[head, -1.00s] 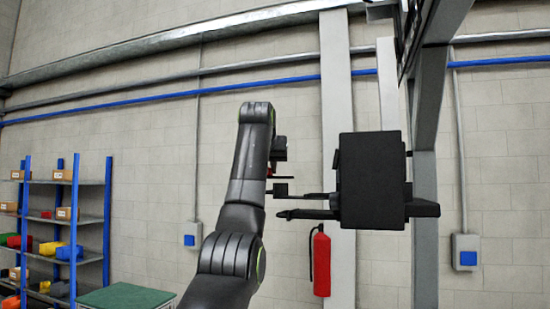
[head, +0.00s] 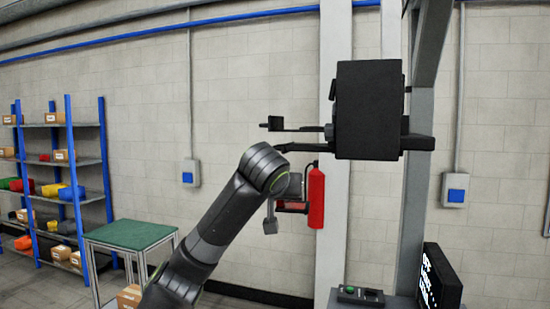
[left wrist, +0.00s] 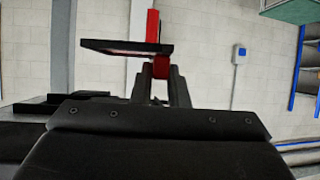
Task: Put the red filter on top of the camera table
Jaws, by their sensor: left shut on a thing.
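The red filter (head: 292,207) shows as a thin dark plate with red edges, just left of the fire extinguisher in the head view. In the left wrist view the filter (left wrist: 125,49) lies across the view, with a red block at its end between the fingers. My left gripper (left wrist: 160,75) is shut on that red part and holds it in the air; in the head view my forearm partly hides it. A large black boxy assembly (head: 370,110) with thin arms reaching left is above and right of the filter. I cannot tell which thing is the camera table. My right gripper is not in view.
A green-topped table (head: 130,234) stands at the lower left, before shelves with bins and boxes (head: 62,188). The fire extinguisher (head: 316,198) hangs on a column. A grey bench with a button box (head: 360,296) and a monitor (head: 438,280) is at lower right.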

